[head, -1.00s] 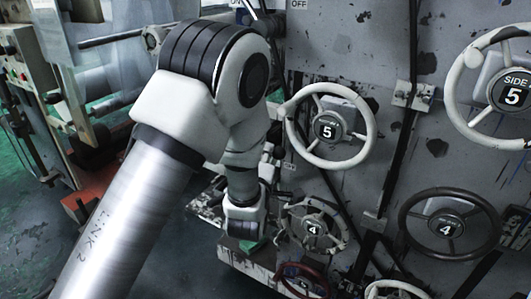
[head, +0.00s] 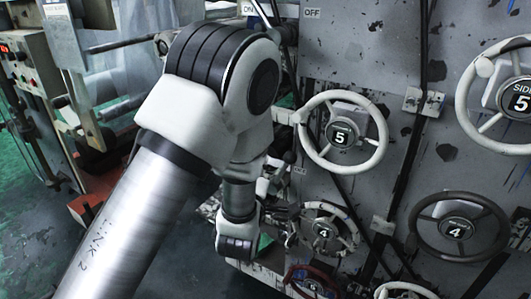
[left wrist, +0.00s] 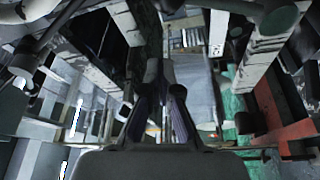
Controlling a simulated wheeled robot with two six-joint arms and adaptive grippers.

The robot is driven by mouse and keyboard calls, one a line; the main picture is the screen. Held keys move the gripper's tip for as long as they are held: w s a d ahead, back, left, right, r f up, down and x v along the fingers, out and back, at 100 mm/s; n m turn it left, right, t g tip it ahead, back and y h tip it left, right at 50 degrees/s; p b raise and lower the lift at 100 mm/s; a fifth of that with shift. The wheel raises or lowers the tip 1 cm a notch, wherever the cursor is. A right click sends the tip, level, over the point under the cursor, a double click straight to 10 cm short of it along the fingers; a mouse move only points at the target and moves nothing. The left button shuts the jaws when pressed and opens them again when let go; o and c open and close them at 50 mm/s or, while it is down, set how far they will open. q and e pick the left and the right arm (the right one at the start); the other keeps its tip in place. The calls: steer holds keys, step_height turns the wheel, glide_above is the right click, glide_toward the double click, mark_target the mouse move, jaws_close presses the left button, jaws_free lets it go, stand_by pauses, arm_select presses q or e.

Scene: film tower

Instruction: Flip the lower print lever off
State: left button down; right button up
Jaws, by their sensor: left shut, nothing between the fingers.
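My left gripper (head: 289,222) is at the end of my arm, low beside the machine panel, left of the lower number 4 handwheel. In the left wrist view its two dark fingers (left wrist: 163,100) point away from the camera, close together, with nothing held. A small dark-knobbed lever (head: 289,157) shows above the gripper, beside the left edge of the panel, partly hidden by my arm. A small label sits to its right. I cannot tell for sure that this is the lower print lever, or which way it is set. My right gripper is in neither view.
A red handwheel (head: 313,285) is below. ON and OFF labels (head: 312,13) are at the top. Open floor (head: 45,240) lies to the left.

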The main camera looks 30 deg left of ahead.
arm_select(q)
steer(key=v, duration=0.4)
steer(key=shift+a, duration=0.1)
steer(key=shift+f, duration=0.1)
